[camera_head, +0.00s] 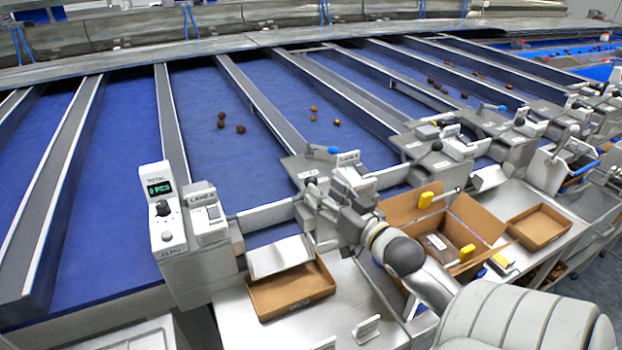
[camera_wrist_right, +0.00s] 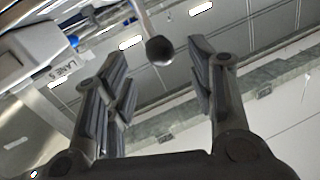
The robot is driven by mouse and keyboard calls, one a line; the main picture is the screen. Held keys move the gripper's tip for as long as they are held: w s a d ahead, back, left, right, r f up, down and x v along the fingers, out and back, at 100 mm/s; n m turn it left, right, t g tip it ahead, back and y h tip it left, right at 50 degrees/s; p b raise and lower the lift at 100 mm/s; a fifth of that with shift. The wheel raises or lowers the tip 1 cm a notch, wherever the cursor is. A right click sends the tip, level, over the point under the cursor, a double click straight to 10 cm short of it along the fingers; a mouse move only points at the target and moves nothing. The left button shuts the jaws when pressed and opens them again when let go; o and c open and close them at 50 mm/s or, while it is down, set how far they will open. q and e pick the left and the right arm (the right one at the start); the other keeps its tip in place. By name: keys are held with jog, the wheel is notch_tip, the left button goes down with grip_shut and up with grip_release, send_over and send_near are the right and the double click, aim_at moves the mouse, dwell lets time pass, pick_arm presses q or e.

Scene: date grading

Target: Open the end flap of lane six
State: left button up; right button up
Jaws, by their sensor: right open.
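My right gripper (camera_head: 328,200) comes in from the lower right and is in front of a lane control box (camera_head: 348,160). In the right wrist view it is open, with its fingers (camera_wrist_right: 160,85) apart. A lever with a dark round knob (camera_wrist_right: 159,49) shows between the fingertips, apart from both. A lane label (camera_wrist_right: 66,73) is at the left there; its number is too small to be sure of. A pale end flap (camera_head: 268,215) crosses the lane left of my gripper, and another (camera_head: 390,177) lies to its right. My left gripper is not in view.
A control box with a lit counter (camera_head: 160,190) stands at the left. A shallow cardboard tray (camera_head: 291,303) sits on the steel bench below my gripper. An open carton (camera_head: 480,217) with yellow pieces is beside my forearm. Dates (camera_head: 240,129) lie on the blue lanes.

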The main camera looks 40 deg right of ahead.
aim_at(315, 181)
jog(key=w, duration=0.3)
jog(key=w+p, duration=0.1)
jog(key=shift+w+d+r, duration=0.1)
jog(key=shift+w+d, duration=0.15)
jog(key=shift+w, duration=0.75)
jog(key=c, duration=0.7)
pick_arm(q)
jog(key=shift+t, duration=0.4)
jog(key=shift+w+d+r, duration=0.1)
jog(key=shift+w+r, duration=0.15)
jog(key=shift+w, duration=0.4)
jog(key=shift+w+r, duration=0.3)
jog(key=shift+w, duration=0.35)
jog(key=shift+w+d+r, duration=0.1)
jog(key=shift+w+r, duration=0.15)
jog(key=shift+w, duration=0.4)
pick_arm(e)
grip_shut()
